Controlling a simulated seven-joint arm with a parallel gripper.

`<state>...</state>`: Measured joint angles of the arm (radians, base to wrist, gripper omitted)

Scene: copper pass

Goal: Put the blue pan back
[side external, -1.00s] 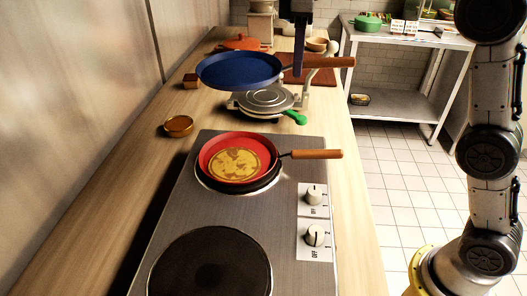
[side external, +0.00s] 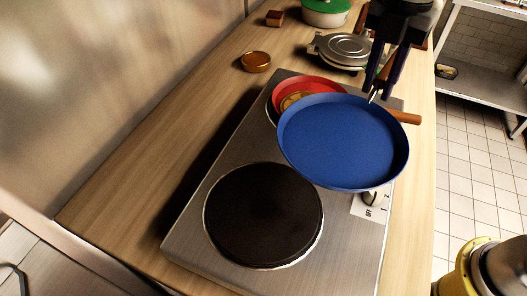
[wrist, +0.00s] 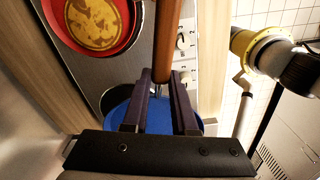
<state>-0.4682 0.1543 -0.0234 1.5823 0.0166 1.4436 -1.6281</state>
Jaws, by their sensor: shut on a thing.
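The blue pan (side external: 345,145) is in the side view, held up over the hotplate with its inside facing up. It covers part of the red pan and a little of the front burner's right side. My gripper (side external: 375,97) is shut on the pan's handle (side external: 407,118) close to the rim, and the brown wood sticks out beyond it. In the wrist view the handle (wrist: 166,45) runs up from between the fingers, and the blue pan (wrist: 120,100) is partly hidden under them. The gap between pan and hotplate is hard to tell.
The red pan (side external: 298,88) holds a pancake (wrist: 95,22) on the back burner. The front burner (side external: 262,215) is bare. Knobs (side external: 373,198) line the right side. A metal press (side external: 346,49), small copper dish (side external: 256,61), wooden block (side external: 275,18) and green-lidded pot (side external: 325,12) stand behind.

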